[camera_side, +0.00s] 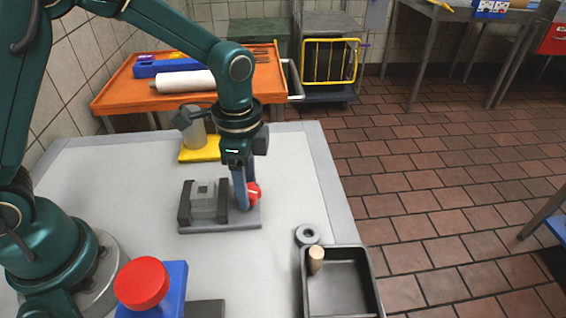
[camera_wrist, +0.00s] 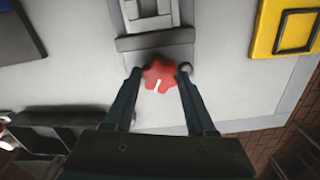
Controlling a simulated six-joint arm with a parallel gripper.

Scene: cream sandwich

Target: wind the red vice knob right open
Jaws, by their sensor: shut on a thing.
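The red vice knob (camera_side: 253,192) is on the right end of the small grey vice (camera_side: 206,200), which stands on a flat grey base on the light table. In the wrist view the knob (camera_wrist: 160,76) is lobed, with a white mark on its lower part. My gripper (camera_side: 245,200) points down at the vice's right end. In the wrist view my gripper's two fingers (camera_wrist: 159,80) are on either side of the knob and shut on it. The vice's block (camera_wrist: 152,18) is at the top of the wrist view. The fingers partly hide the knob in the side view.
A black tray (camera_side: 340,295) with a tan peg (camera_side: 316,260) stands at the front right, near a grey ring (camera_side: 308,234). A yellow plate (camera_side: 200,152) with a grey cylinder is behind the vice. A blue block with a large red button (camera_side: 141,283) is at the front.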

